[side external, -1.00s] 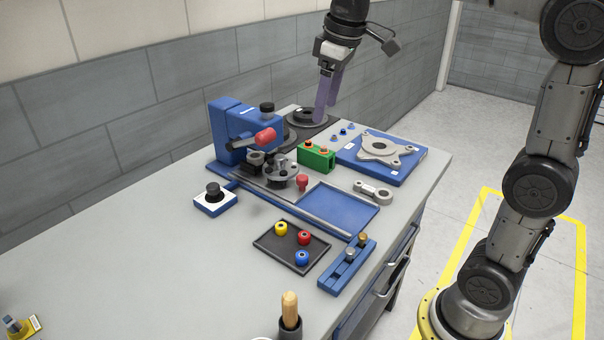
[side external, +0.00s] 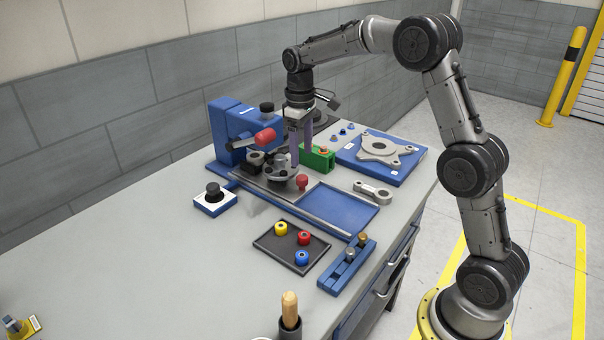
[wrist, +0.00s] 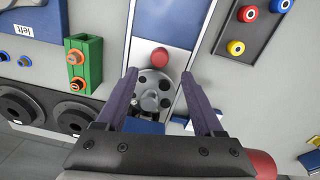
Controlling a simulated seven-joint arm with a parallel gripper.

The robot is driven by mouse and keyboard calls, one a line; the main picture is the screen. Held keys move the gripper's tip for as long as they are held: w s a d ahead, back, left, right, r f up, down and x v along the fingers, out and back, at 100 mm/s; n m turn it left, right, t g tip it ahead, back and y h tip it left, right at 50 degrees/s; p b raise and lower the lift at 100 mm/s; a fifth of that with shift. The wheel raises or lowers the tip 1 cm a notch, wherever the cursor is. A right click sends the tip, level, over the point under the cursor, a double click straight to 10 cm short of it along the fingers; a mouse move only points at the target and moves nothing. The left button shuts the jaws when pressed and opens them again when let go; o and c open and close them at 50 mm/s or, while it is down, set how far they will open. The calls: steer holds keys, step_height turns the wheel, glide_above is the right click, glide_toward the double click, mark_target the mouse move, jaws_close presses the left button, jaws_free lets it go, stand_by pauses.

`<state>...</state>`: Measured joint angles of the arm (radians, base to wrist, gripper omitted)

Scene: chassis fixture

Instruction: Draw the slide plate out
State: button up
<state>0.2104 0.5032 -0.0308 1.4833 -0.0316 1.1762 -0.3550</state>
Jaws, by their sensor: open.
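The slide plate (side external: 252,179) is a grey plate in a blue-edged track on the bench. It carries a grey round fixture with holes (side external: 281,172) and a red knob (side external: 302,181) at its front end. In the wrist view the red knob (wrist: 160,57) lies just beyond the fingertips, and the round fixture (wrist: 152,92) shows between the fingers. My gripper (side external: 300,155) is open and empty, pointing down above the fixture area. Its two purple fingers also show in the wrist view (wrist: 158,74). I see no contact with the knob.
A blue clamp housing with a red-tipped lever (side external: 264,136) stands behind left. A green block (side external: 318,158) is close on the right of my gripper. The blue track bed (side external: 341,206) is bare. A dark tray of colored rings (side external: 270,246) lies in front.

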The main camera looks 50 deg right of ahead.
mark_target(302, 177)
step_height(302, 177, down, 7)
steer(key=shift+d+f, duration=0.1)
steer(key=shift+f, duration=0.1)
stand_by(0.3)
jaws_close()
stand_by(1.3)
